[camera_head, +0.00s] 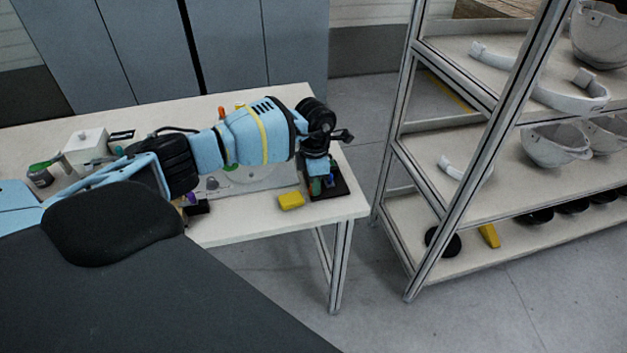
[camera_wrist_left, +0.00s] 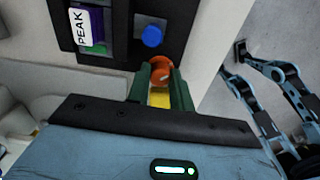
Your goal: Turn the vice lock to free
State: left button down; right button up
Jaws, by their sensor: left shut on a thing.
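My left gripper (camera_head: 320,178) reaches down onto a dark fixture (camera_head: 341,188) at the right end of the table. In the left wrist view its two green fingers (camera_wrist_left: 161,76) are shut on an orange round part (camera_wrist_left: 162,67), which looks like the vice lock knob. A yellow patch (camera_wrist_left: 159,100) shows between the fingers; I cannot tell whether it belongs to the knob. A blue round knob (camera_wrist_left: 151,36) and a white "PEAK" label (camera_wrist_left: 82,27) sit on the dark fixture beside it. The lock's exact angle is hidden. My right gripper is not in view.
A yellow block (camera_head: 290,201) lies on the table (camera_head: 240,231) just left of the fixture. A white box (camera_head: 86,143) and small containers stand farther left. A shelf rack (camera_head: 470,185) with white helmet shells (camera_head: 555,146) stands to the right, across a floor gap.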

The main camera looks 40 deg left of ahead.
pick_arm(q)
jog(key=shift+n, duration=0.3)
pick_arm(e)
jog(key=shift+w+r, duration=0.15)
pick_arm(q)
jog(key=c, duration=1.5)
grip_release()
notch_tip(320, 180, up, 7)
jog(key=shift+f, duration=0.2)
jog(key=shift+r, duration=0.65)
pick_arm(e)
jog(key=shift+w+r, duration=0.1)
pick_arm(q)
jog(key=shift+f, duration=0.1)
